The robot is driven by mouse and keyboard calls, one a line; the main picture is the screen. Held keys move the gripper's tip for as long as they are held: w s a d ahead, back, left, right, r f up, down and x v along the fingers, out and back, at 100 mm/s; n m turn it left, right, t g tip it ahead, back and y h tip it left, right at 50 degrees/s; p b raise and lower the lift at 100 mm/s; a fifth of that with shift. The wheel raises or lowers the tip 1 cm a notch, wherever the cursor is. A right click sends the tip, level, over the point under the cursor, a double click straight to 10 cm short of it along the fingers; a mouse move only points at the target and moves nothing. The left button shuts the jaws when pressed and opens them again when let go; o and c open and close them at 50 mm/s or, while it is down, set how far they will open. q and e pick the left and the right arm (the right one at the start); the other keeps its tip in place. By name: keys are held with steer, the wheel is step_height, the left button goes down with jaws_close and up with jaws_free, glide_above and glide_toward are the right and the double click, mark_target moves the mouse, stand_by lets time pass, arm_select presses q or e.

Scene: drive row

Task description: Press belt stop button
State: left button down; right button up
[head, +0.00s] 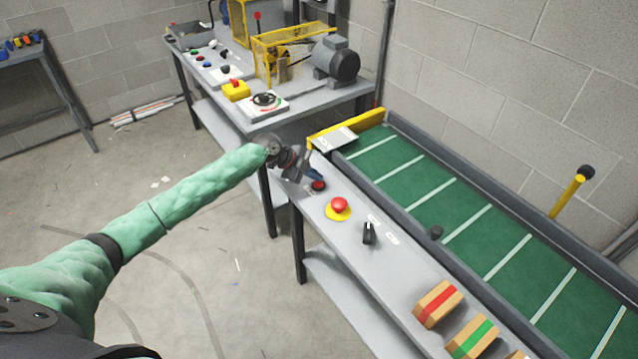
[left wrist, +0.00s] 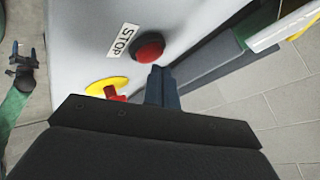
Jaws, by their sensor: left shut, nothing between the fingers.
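The belt stop button is a round red button in a dark ring (head: 318,185), on the grey control ledge beside the green belt. It shows large in the left wrist view (left wrist: 150,46), next to a white STOP label (left wrist: 122,40). My left gripper (head: 310,177) is shut and empty. In the left wrist view its dark fingertips (left wrist: 160,72) are close beside the button's lower edge; I cannot tell whether they touch it. My right gripper (left wrist: 22,57) shows small at that view's left edge, over the floor; its jaw state is unclear.
A red mushroom button on a yellow disc (head: 339,208) and a black selector switch (head: 369,233) sit farther along the ledge. Boxes with red (head: 437,303) and green (head: 473,338) bands stand nearer. The belt (head: 440,200) runs behind. A motor bench (head: 330,98) stands beyond.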

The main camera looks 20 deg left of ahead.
mark_target(314, 183)
arm_select(q)
steer(key=shift+r, duration=0.15)
steer(key=shift+r+p, duration=1.05)
steer(key=shift+r, duration=1.85)
steer(key=shift+a, duration=0.1)
